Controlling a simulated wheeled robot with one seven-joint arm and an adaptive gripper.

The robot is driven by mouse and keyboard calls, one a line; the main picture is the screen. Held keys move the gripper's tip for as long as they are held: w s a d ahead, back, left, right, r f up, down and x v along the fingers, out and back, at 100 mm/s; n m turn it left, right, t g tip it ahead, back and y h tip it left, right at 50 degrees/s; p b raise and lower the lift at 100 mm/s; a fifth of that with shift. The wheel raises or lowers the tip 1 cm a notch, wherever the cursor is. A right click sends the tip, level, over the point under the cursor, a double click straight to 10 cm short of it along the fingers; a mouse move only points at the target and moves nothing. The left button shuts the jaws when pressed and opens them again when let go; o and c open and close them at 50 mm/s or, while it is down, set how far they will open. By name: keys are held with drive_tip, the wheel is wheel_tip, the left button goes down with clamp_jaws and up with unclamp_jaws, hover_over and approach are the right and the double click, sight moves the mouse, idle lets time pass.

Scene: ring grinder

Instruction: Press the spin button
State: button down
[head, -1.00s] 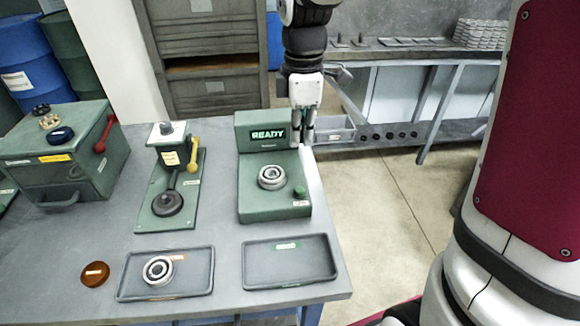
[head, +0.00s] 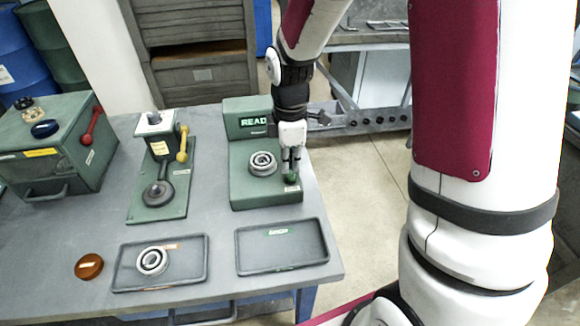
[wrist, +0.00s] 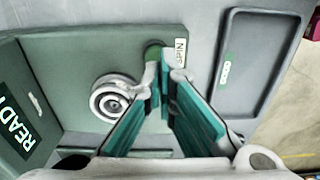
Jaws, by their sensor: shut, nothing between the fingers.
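The green spin button (head: 291,179) is at the front right of the green machine (head: 245,193) whose screen (head: 254,122) reads READY, partly covered by my arm in the head view. In the wrist view the button (wrist: 153,51) shows just beyond my fingertips, beside a white SPIN label (wrist: 180,50). My gripper (head: 290,168) points down right over the button, shut and empty; I cannot tell whether it touches. Its teal-padded fingers (wrist: 165,82) fill the middle of the wrist view. A metal ring (head: 262,163) sits on the machine, left of my gripper.
An empty dark tray (head: 281,265) lies in front of the machine. Another tray (head: 125,282) holds a metal ring (head: 152,261); an amber disc (head: 89,266) lies left of it. A press with a yellow lever (head: 183,143) and a green box (head: 48,150) stand to the left.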

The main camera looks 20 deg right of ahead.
drive_tip(key=shift+f, duration=0.95)
